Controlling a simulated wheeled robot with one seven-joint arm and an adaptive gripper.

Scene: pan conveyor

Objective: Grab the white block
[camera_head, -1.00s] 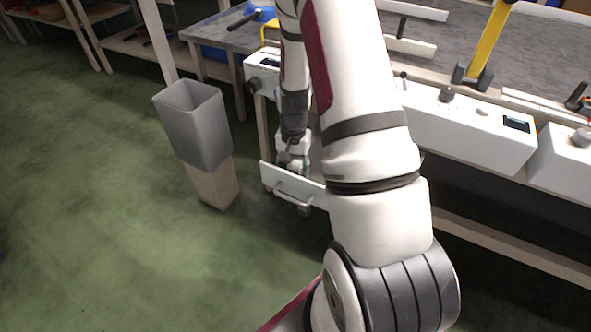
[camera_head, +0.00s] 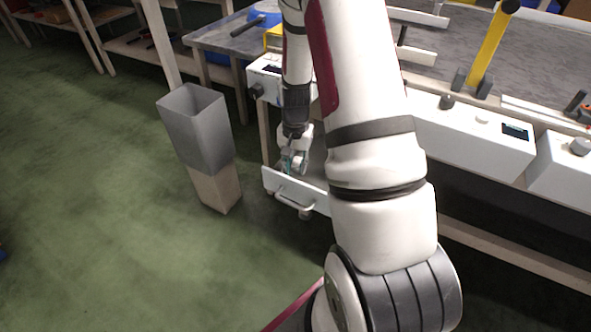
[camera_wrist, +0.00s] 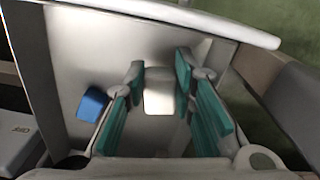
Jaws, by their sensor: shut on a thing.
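The white block (camera_wrist: 158,98) shows in the wrist view between the green-padded fingers of my gripper (camera_wrist: 159,72). My gripper is shut on it. The block is inside an open drawer (camera_wrist: 70,45) with a metal-grey floor. In the head view my gripper (camera_head: 294,163) reaches down into the same drawer, just behind its white front (camera_head: 283,187). The block itself is hidden there by the gripper and drawer front.
A blue block (camera_wrist: 92,104) lies in the drawer, left of the fingers in the wrist view. A grey bin (camera_head: 197,130) on a wooden post stands left of the drawer. White control boxes (camera_head: 465,130) line the conveyor edge at right.

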